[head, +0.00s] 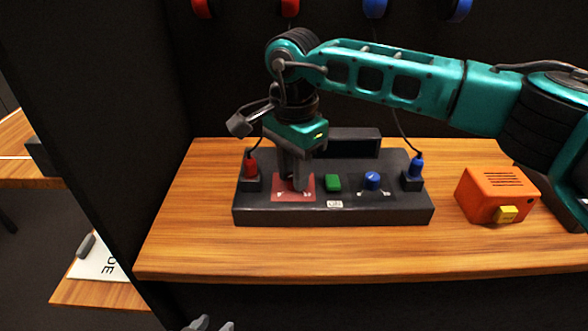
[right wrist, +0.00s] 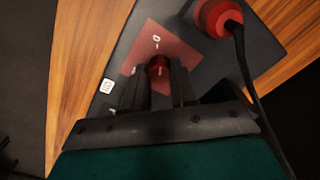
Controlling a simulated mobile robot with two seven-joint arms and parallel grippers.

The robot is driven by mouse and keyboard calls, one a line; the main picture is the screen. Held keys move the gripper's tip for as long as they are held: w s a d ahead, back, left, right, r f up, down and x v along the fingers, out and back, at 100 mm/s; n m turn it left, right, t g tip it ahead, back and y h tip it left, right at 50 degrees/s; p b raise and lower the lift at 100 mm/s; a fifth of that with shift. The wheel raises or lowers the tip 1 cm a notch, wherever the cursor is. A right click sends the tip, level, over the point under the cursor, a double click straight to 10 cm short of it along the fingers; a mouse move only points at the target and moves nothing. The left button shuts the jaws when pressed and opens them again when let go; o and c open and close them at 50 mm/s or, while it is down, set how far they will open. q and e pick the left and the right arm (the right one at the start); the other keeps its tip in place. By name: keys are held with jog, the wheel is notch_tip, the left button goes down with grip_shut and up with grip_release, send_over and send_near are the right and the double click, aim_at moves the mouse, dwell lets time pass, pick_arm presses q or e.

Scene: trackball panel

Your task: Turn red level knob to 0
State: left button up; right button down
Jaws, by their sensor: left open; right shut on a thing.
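The red level knob (right wrist: 158,67) sits on a red square plate (right wrist: 178,52) with a white 0 mark beyond it, in the right wrist view. My right gripper (right wrist: 160,82) is shut on the knob, one finger on each side. A small light mark shows on the knob, but its exact heading is hard to tell. In the head view my right gripper (head: 298,186) points down onto the red plate (head: 280,193) on the dark control panel (head: 330,215), and its fingers hide the knob. My left gripper (head: 212,324) shows only its open grey fingertips at the bottom edge.
The panel also carries a red plug (head: 250,167), a green button (head: 333,183), a blue knob (head: 372,180) and a blue plug (head: 416,165). An orange box (head: 495,194) with a yellow button stands to the right. The wooden table (head: 200,250) is clear in front.

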jog(key=shift+n, duration=1.1)
jog(key=c, duration=0.9)
grip_release()
jog(key=shift+r, duration=0.1)
notch_tip(320, 180, up, 13)
jog(key=p, duration=0.2)
